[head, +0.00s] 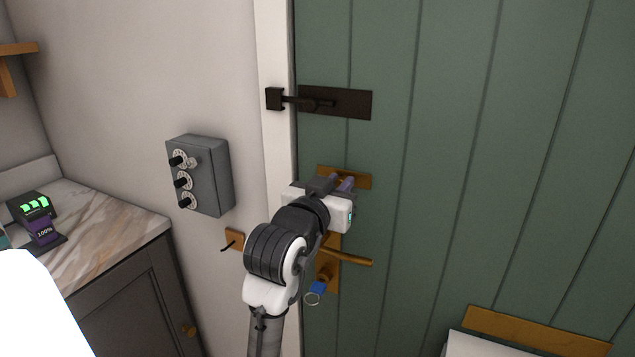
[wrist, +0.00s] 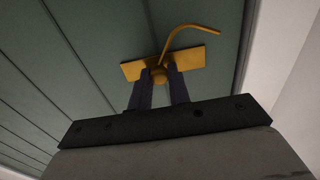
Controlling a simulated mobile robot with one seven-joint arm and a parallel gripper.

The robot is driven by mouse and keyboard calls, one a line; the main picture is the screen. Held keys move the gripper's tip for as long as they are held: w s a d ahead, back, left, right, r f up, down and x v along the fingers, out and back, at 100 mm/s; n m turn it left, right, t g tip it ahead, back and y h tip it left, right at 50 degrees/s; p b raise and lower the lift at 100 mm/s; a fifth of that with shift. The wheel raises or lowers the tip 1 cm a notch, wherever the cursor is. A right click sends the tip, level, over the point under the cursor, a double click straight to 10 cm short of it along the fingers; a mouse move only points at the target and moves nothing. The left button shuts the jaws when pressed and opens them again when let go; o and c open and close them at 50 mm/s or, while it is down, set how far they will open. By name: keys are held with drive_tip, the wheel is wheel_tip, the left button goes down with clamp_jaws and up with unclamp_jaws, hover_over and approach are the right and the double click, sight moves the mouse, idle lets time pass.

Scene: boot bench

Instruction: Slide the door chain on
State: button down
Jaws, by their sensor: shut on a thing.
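A horizontal brass plate (head: 362,181) is fixed to the green door (head: 440,150) below the black bolt. My gripper (head: 335,183) reaches up to this plate and partly covers it. In the wrist view, the fingers (wrist: 159,88) are shut on a small brass knob (wrist: 158,73) in front of the plate (wrist: 192,56). A thin, bent brass piece (wrist: 185,27), apparently the door chain, runs from the knob, curves and ends over the door's green face. Whether the knob sits in a slot of the plate is hard to tell.
A black bolt (head: 345,102) is above my gripper. Below it are a brass door lever (head: 347,258) and a blue-tagged key (head: 317,289).

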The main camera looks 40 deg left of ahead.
drive_tip(key=shift+w+d, duration=0.2)
drive_tip(key=shift+d, duration=0.6)
drive_tip(key=c, duration=1.3)
unclamp_jaws()
drive_tip(key=b+v, duration=0.3)
drive_tip(key=v, duration=1.1)
drive_tip(key=shift+w, duration=0.15)
